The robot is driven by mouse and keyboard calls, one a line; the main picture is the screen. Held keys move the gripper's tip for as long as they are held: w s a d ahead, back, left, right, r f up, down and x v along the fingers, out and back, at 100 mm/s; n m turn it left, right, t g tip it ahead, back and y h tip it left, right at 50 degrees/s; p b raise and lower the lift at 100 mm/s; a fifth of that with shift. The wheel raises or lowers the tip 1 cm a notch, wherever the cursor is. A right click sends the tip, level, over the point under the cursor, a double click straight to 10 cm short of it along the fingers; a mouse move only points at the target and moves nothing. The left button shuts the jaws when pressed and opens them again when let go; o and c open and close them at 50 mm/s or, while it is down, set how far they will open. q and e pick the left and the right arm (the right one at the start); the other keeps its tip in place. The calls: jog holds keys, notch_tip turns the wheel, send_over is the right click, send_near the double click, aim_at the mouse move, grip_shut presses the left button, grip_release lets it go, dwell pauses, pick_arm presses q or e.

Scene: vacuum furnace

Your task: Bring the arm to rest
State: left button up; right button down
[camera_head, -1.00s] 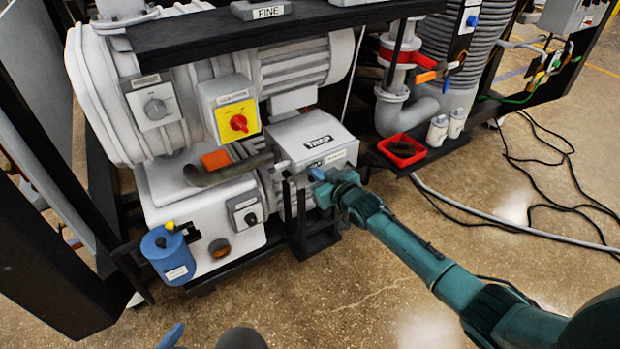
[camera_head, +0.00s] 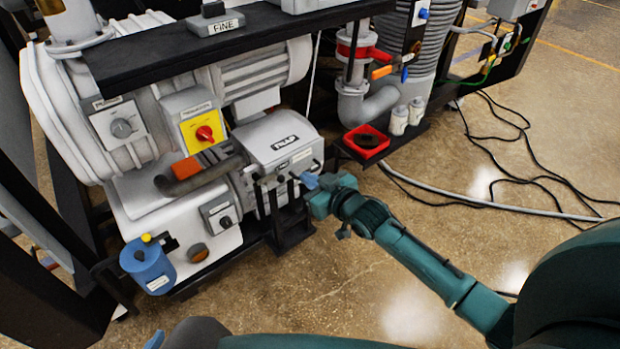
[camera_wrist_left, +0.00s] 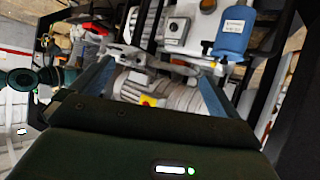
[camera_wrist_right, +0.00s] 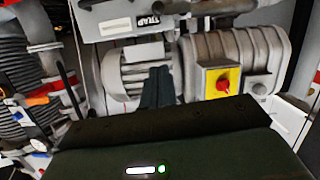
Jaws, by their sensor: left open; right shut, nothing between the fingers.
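My right arm comes in from the right in the head view. Its gripper (camera_head: 310,181) is shut and empty, just in front of the grey box marked TRAP (camera_head: 281,140); I cannot tell whether it touches. In the right wrist view its closed fingers (camera_wrist_right: 158,84) point toward the pump, with the TRAP box (camera_wrist_right: 128,18) above. My left gripper (camera_head: 154,340) barely shows at the bottom edge of the head view. In the left wrist view it is open (camera_wrist_left: 153,82), with nothing between its fingers, and the pump machinery lies beyond.
The vacuum pump (camera_head: 150,90) has a yellow panel with a red knob (camera_head: 204,133). A blue canister (camera_head: 148,265) hangs at its lower left. A red tray (camera_head: 366,141) and two white bottles (camera_head: 407,115) stand behind the right gripper. Black cables cross the floor at right; the front floor is clear.

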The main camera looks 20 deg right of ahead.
pick_arm(q)
jog(key=shift+a, duration=0.1)
dwell(0.3)
jog(key=p, duration=0.2)
jog(key=a+r+y+p, duration=0.1)
jog(key=p, duration=0.2)
jog(key=shift+s+a+r+g, duration=0.2)
jog(key=shift+s+r+g, duration=0.1)
jog(key=shift+g, duration=0.1)
pick_arm(e)
jog(key=s+a+f+m+g, duration=0.1)
jog(key=s+a+g, duration=0.1)
jog(key=s, duration=1.1)
jog(key=s+a+f+g+h, duration=0.1)
jog(key=s+a+f, duration=0.1)
jog(key=s, duration=1.1)
jog(key=shift+a+f+m+g+h, duration=0.15)
jog(key=shift+m+g+h, duration=0.15)
jog(key=shift+m+g, duration=0.1)
jog(key=shift+s, duration=0.1)
